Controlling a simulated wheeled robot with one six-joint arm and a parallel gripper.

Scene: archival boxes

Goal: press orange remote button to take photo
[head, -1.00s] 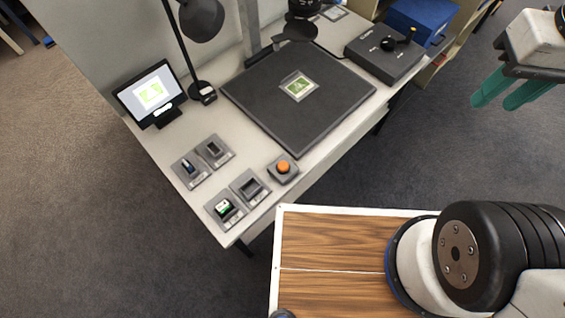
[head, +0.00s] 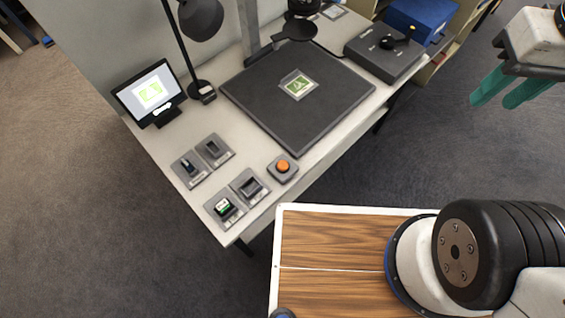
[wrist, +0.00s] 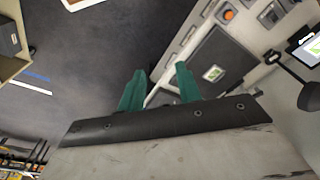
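The orange remote button (head: 283,166) sits on a small grey square base near the front edge of the white table, just in front of the dark copy board. It also shows in the wrist view (wrist: 228,15), beyond and right of my fingers. My gripper (head: 508,98) has green fingers and hangs over the floor at the right, well away from the button. In the wrist view my gripper (wrist: 158,88) has its two fingers apart with nothing between them. A green-and-white card in a clear sleeve (head: 297,86) lies on the copy board (head: 262,101).
A monitor (head: 150,93) and black lamp (head: 201,20) stand at the table's left and back. Several grey holders with small items, including one with a green item (head: 224,207), sit left of the button. A dark box with a lever (head: 383,55) and a blue box (head: 420,18) are back right.

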